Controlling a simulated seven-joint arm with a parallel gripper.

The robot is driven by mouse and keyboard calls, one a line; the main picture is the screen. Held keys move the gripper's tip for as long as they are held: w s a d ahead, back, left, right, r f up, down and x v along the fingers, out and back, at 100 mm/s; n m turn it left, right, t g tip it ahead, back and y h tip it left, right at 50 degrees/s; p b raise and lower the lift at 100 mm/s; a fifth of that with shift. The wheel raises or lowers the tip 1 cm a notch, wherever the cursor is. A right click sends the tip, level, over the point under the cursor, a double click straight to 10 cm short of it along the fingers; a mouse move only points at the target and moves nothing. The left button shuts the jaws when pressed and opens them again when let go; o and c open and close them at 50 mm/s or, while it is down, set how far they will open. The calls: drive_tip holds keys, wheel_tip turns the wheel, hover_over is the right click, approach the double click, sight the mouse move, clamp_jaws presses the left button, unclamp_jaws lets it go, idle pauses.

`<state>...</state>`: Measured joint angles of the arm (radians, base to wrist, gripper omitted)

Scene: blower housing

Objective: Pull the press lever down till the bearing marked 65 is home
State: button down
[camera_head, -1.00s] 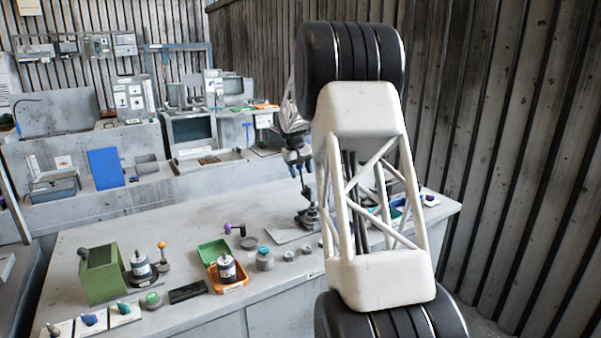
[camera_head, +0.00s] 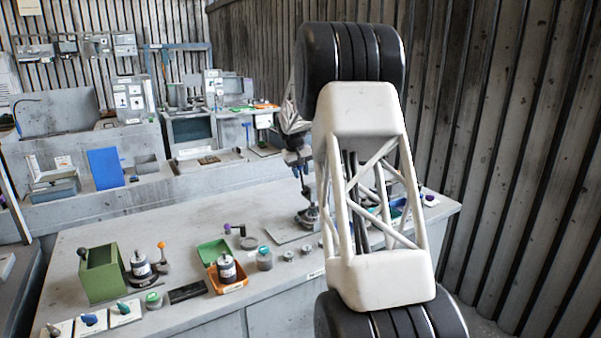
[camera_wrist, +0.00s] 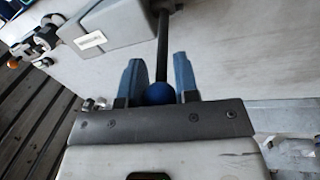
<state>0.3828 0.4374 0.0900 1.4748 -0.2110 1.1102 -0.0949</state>
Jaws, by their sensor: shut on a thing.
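In the wrist view my gripper (camera_wrist: 160,85) has its two blue-grey fingers on either side of a round blue knob (camera_wrist: 160,93), shut on it. The knob sits at the end of a dark lever rod (camera_wrist: 163,45) that runs up the picture. A grey block with a white label (camera_wrist: 105,27) is left of the rod. In the head view my gripper (camera_head: 300,170) is small and partly behind my own arm, above the press base (camera_head: 308,216) on the bench. The bearing marked 65 cannot be made out.
The bench (camera_head: 190,225) holds a green box (camera_head: 103,275), an orange tray (camera_head: 230,286) with a labelled part, and several small pots and discs to the left of the press. A ribbed wall (camera_head: 500,130) stands at the right.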

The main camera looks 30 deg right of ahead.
drive_tip(key=shift+s+r+t, duration=0.15)
drive_tip(key=shift+s+t, duration=0.1)
drive_tip(key=shift+t, duration=0.05)
drive_tip(key=shift+s+r+t, duration=0.25)
drive_tip(key=shift+s+t, duration=0.55)
drive_tip(key=shift+t, duration=0.4)
drive_tip(key=shift+s+m+t, duration=0.3)
drive_tip(key=shift+s+t, duration=0.8)
drive_tip(key=shift+t, duration=0.4)
drive_tip(key=s, duration=0.1)
drive_tip(key=s+f+t, duration=0.1)
drive_tip(key=s, duration=0.1)
drive_tip(key=shift+s+f, duration=0.15)
drive_tip(key=shift+s+d+f, duration=0.1)
drive_tip(key=shift+s+f, duration=0.45)
drive_tip(key=shift+s, duration=0.1)
idle(0.6)
